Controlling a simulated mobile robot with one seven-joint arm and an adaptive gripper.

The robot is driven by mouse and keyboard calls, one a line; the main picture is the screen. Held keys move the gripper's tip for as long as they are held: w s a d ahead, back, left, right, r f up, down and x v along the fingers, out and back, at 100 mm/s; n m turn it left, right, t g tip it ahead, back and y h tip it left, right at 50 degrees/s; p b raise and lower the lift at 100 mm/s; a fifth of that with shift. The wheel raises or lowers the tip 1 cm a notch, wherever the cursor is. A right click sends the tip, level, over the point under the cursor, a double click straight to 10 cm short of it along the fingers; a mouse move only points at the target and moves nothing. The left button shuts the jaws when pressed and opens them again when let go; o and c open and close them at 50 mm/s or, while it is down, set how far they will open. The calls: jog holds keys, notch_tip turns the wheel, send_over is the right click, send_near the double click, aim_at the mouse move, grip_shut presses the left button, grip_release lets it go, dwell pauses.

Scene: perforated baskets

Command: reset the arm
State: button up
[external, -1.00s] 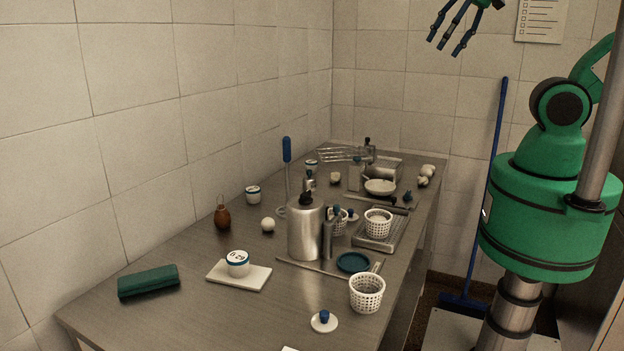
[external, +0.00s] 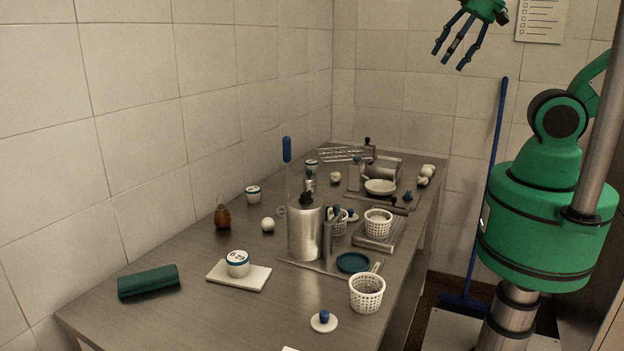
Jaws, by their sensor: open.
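My gripper (external: 459,45) is at the top of the external view, high above the far end of the counter. Its dark blue fingers hang downward, spread apart and empty. It touches nothing. The part of my arm between the gripper and the shoulder is partly cut off by the top edge of the picture.
A steel counter (external: 190,285) holds several white perforated baskets, one at its front right (external: 367,293). A metal canister (external: 305,232), a white board (external: 255,276) with a tub, and a green case (external: 148,281) stand there. A blue broom (external: 487,190) leans on the wall.

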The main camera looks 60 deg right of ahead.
notch_tip(320, 180, down, 8)
jog(key=b, duration=0.7)
jog(key=shift+f, duration=0.25)
